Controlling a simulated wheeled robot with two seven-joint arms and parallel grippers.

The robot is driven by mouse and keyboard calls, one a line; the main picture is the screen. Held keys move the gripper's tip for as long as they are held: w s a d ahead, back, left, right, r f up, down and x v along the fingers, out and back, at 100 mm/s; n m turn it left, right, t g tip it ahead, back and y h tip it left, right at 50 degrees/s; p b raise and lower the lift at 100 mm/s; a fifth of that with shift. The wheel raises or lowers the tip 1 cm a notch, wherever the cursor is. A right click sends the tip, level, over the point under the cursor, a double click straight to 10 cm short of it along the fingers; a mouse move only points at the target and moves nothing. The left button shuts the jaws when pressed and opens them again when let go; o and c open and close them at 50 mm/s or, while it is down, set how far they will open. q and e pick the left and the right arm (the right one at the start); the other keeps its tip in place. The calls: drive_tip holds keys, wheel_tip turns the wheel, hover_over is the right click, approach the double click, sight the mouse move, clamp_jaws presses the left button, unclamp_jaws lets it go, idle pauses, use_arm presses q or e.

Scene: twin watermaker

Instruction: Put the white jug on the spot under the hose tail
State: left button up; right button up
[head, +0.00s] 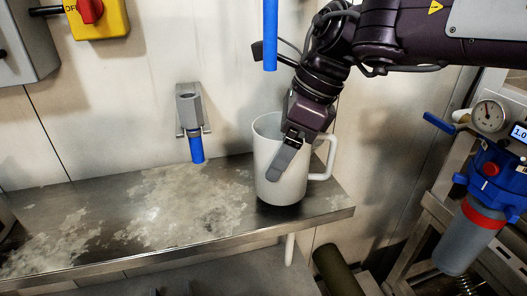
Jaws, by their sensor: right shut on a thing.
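The white jug (266,160) is upright at the right part of the steel shelf (110,240), its handle pointing right. My right gripper (287,160) comes down from above and is shut on the jug's wall, one finger showing on the outside. The jug's base is at the shelf surface; I cannot tell whether it touches. A blue hose tail (270,40) hangs straight down from the top, above the jug and clear of it. Another short blue hose end (197,149) points down from a grey wall bracket (189,107), left of the jug. My left gripper is not in view.
The shelf left of the jug is free, with pale stains. Its right end lies close beyond the jug. A red and yellow switch (97,17) is on the wall at top left. A pressure gauge (489,115) and blue filter housing (490,175) stand at right.

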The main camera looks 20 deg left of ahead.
sight(263, 154)
drive_tip(key=a, duration=0.1)
drive_tip(key=a+f, duration=0.1)
drive_tip(key=a, duration=0.1)
drive_tip(key=shift+s+f, duration=0.25)
drive_tip(key=shift+s, duration=0.1)
drive_tip(key=shift+w+d, duration=0.1)
drive_tip(key=shift+d, duration=0.05)
drive_tip(key=shift+f, duration=0.15)
drive_tip(key=o, duration=1)
drive_tip(key=shift+c, duration=0.2)
